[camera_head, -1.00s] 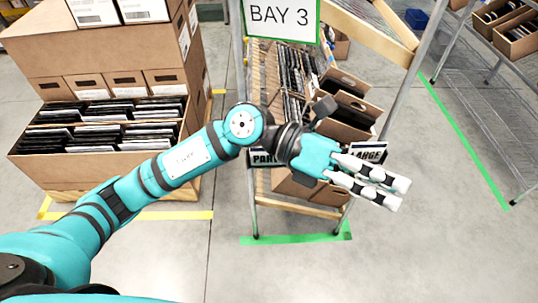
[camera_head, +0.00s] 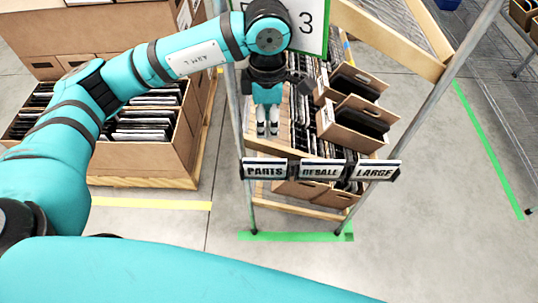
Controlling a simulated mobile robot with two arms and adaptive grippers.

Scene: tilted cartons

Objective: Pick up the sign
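A white BAY 3 sign with a green border (camera_head: 313,22) hangs at the top of the rack, its left part hidden behind my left arm. Three smaller signs run along the rack's front rail: PARTS (camera_head: 265,169), RESALE (camera_head: 322,169) and LARGE (camera_head: 375,170). My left gripper (camera_head: 267,130) points down over the rack's left side. Its two pale fingertips sit a little above the PARTS sign in the picture, with a narrow gap and nothing between them. I see no contact with any sign. My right gripper is not in view.
The rack holds tilted cartons (camera_head: 352,128) of dark sleeves, with wood and metal uprights on both sides. A pallet of large cartons (camera_head: 140,162) stands at left. Wire shelving (camera_head: 500,70) stands at right. The floor in front is clear, marked with green and yellow tape.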

